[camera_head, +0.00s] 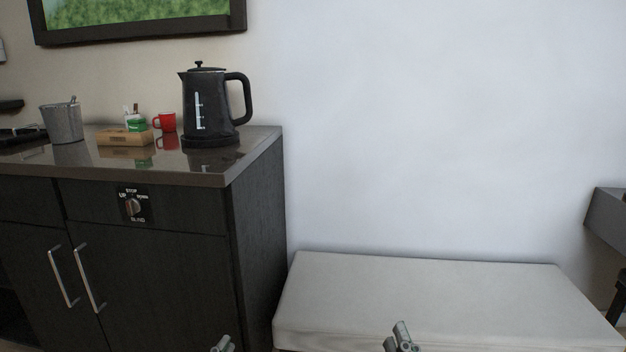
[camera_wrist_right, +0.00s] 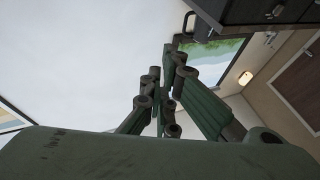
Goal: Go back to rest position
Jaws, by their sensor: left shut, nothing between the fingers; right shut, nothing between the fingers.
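My left gripper (camera_head: 223,344) shows only its tip at the bottom edge of the head view, in front of the dark cabinet. My right gripper (camera_head: 401,338) shows at the bottom edge, in front of the light bench (camera_head: 430,290). Both are shut and empty. In the right wrist view, my right gripper's fingers (camera_wrist_right: 168,85) reach away from the camera toward a pale wall. The rest of both arms is outside the head view.
A dark cabinet (camera_head: 160,275) stands at the left. On its top are a black kettle (camera_head: 205,105), a red mug (camera_head: 166,122), a wooden box (camera_head: 125,138) and a grey bucket (camera_head: 62,123). A dark desk edge (camera_head: 606,215) is at the right. The bench top is bare.

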